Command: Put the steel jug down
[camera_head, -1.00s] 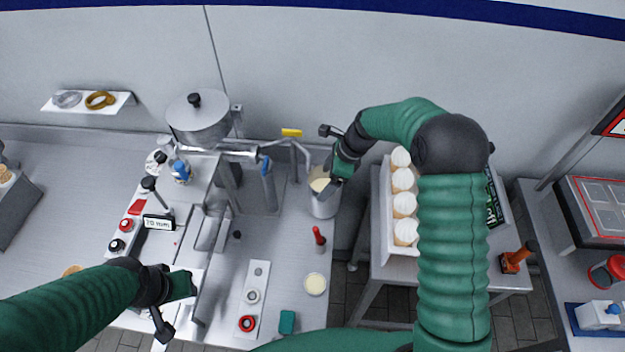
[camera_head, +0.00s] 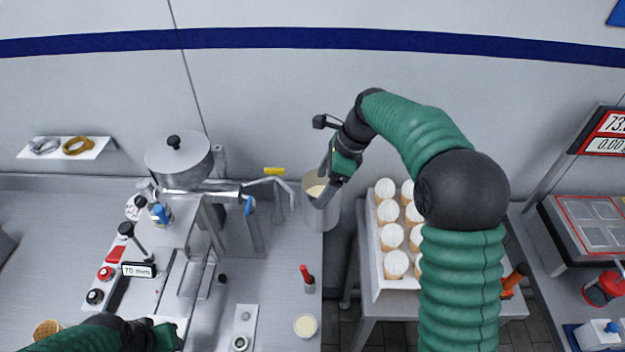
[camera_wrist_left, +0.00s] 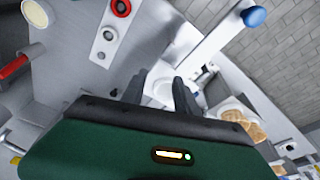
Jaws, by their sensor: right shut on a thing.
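The steel jug (camera_head: 324,214) is a grey metal vessel with pale cream contents, at the right edge of the steel bench in the head view. My right gripper (camera_head: 325,188) is shut on its rim, with one finger against the jug. The jug looks upright. I cannot tell whether its base touches the bench. My left gripper (camera_head: 168,338) is low at the left in the head view. In the left wrist view its two dark fingers (camera_wrist_left: 160,92) are apart with nothing between them.
A machine with a lidded hopper (camera_head: 180,160) and a yellow-handled tap (camera_head: 274,171) stands left of the jug. A red-topped bottle (camera_head: 308,280) and cream disc (camera_head: 306,325) are in front. A tray (camera_head: 373,275) of filled cups is to the right, across a gap.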

